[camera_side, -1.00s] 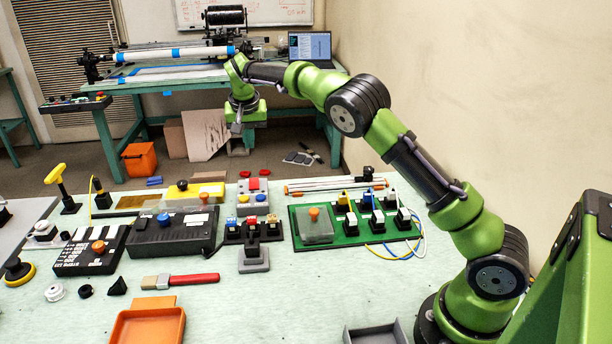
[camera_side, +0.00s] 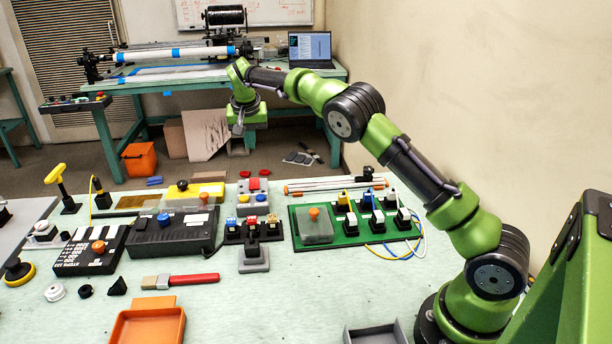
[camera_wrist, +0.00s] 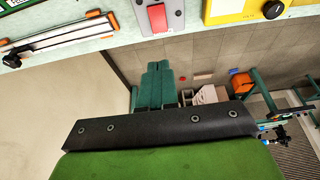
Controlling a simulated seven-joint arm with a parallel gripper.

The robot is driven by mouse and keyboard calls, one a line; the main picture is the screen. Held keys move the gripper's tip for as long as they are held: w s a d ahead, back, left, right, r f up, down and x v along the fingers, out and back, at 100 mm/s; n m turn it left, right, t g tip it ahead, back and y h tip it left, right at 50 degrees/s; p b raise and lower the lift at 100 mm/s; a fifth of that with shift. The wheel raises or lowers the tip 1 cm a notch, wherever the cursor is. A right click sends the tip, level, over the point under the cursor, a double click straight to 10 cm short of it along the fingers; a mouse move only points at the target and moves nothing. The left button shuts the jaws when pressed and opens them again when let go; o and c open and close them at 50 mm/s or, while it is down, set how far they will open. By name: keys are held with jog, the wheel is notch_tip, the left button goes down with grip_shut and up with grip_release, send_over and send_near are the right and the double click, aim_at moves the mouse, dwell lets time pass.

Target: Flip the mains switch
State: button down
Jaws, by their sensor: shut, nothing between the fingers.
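I cannot tell for sure which control is the mains switch. A grey box with a red rocker (camera_side: 253,185) stands at the back of the bench, with yellow and blue buttons in front. The red rocker also shows at the top of the wrist view (camera_wrist: 157,17). A black lever on a grey base (camera_side: 253,246) stands nearer, in front of a row of small blue, white and red switches (camera_side: 252,226). My gripper (camera_side: 238,130) is shut and empty, raised beyond the bench's back edge, apart from all of these.
A green board with plugs and wires (camera_side: 350,238) lies right of the lever. Black boxes with knobs (camera_side: 175,235) lie left. A red-handled brush (camera_side: 180,281) and an orange tray (camera_side: 148,326) are in front. The bench's front middle is clear.

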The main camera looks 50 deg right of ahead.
aim_at(255, 179)
jog(key=x, duration=1.2)
jog(key=shift+s+a+f, duration=0.3)
jog(key=shift+s, duration=0.05)
jog(key=shift+f, duration=0.25)
jog(key=shift+s+a+r, duration=0.15)
jog(key=shift+s+a, duration=0.35)
jog(key=shift+a, duration=0.05)
jog(key=v, duration=1.4)
jog(key=shift+w+d+r, duration=0.15)
jog(key=shift+w+d, duration=0.2)
